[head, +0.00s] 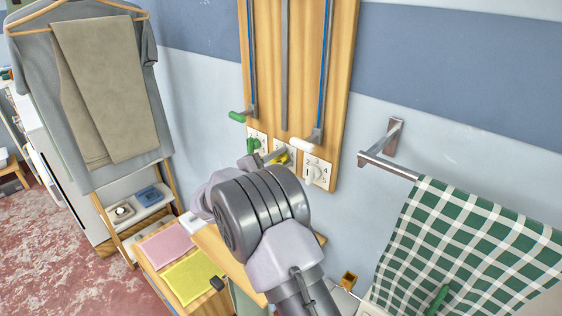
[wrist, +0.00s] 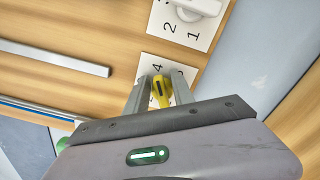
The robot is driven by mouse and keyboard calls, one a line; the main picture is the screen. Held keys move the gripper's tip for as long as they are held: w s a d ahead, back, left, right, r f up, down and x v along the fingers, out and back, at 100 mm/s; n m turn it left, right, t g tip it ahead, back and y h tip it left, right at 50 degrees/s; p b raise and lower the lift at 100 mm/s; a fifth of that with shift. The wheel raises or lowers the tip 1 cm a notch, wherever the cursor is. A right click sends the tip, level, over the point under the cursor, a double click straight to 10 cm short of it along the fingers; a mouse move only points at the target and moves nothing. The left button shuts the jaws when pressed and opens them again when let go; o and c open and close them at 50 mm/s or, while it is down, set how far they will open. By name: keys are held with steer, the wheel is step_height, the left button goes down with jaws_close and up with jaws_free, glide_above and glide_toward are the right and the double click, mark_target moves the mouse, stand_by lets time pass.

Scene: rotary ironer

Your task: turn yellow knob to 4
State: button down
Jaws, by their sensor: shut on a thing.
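The yellow knob (wrist: 161,88) sits on a white dial plate (wrist: 152,62) on the wooden board. In the wrist view my gripper (wrist: 161,94) has one finger on each side of the knob and is shut on it. A dark line on the knob runs roughly up and down in this view, its upper end near the printed 4. The other numbers on this plate are mostly hidden by the fingers and knob. In the head view only a little of the yellow knob (head: 281,160) shows past my wrist.
A white knob (head: 314,173) on its own numbered plate is close on the right, and a green knob (head: 253,145) is on the left. Levers with green (head: 237,116) and white (head: 301,145) handles are above. A towel rail (head: 390,165) with a checked cloth (head: 465,245) is at right.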

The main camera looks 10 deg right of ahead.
steer(key=c, duration=1.4)
jaws_free()
steer(key=shift+c, duration=0.2)
steer(key=p+v, duration=0.4)
steer(key=v, duration=1.3)
steer(key=shift+s+a+p, duration=0.15)
steer(key=shift+p, duration=0.15)
